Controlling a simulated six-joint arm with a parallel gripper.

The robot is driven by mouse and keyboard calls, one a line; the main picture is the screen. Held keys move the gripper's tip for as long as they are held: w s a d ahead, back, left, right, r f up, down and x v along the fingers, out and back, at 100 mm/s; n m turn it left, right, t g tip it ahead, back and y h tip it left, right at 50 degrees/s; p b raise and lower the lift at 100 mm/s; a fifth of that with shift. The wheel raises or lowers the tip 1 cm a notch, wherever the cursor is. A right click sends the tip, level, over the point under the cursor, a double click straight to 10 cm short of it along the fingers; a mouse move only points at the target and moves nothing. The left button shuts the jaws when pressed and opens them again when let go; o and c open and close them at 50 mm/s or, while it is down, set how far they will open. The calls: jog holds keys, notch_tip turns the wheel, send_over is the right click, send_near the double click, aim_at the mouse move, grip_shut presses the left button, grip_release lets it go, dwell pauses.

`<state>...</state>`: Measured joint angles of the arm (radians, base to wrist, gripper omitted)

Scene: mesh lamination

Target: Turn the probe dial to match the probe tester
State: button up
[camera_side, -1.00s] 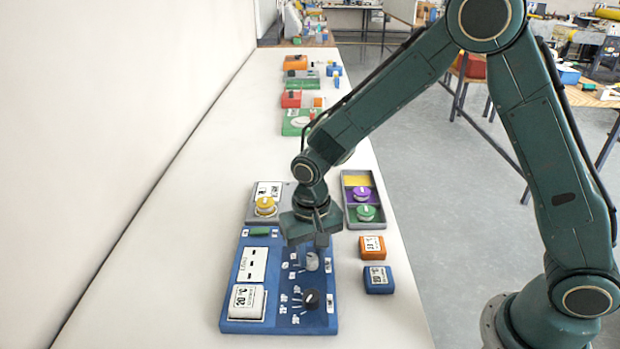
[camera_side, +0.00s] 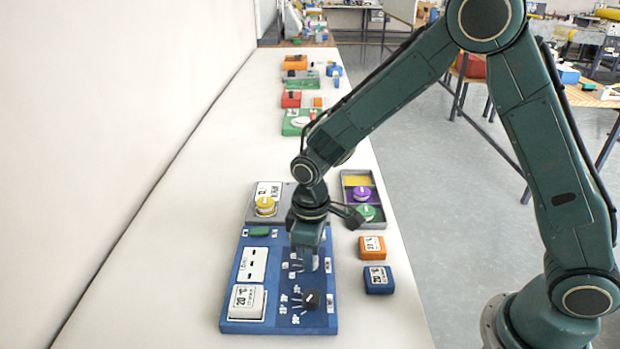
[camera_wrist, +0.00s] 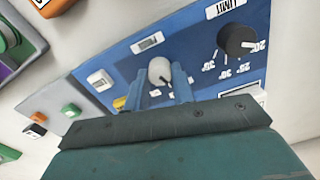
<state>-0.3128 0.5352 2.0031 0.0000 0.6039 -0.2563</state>
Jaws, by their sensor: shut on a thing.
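A blue control panel (camera_side: 262,318) lies on the bench. It carries a pale grey-white knob (camera_wrist: 159,70) and a black knob (camera_side: 311,299) with marks around it; the wrist view shows the word LIMIT beside the black knob (camera_wrist: 236,40). My gripper (camera_side: 311,266) is down at the pale knob, with its fingers shut on it; in the wrist view the fingers (camera_wrist: 168,84) flank the knob. The side view mostly hides this knob. A white block (camera_side: 246,302) reading 20 °C sits at the panel's near left. The small label by the pale knob is unreadable.
A white slotted plate (camera_side: 252,264) and a green button (camera_side: 260,231) are on the panel. An orange box (camera_side: 372,247) and a blue box (camera_side: 379,280) stand to its right. Behind are a grey unit with a yellow knob (camera_side: 265,206) and a tray (camera_side: 349,215) of coloured knobs.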

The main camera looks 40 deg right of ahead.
jog(key=n, duration=0.4)
jog(key=shift+n, duration=0.3)
dwell(0.4)
jog(key=o, duration=1)
jog(key=shift+r, duration=0.15)
notch_tip(320, 180, up, 14)
jog(key=shift+f, duration=0.2)
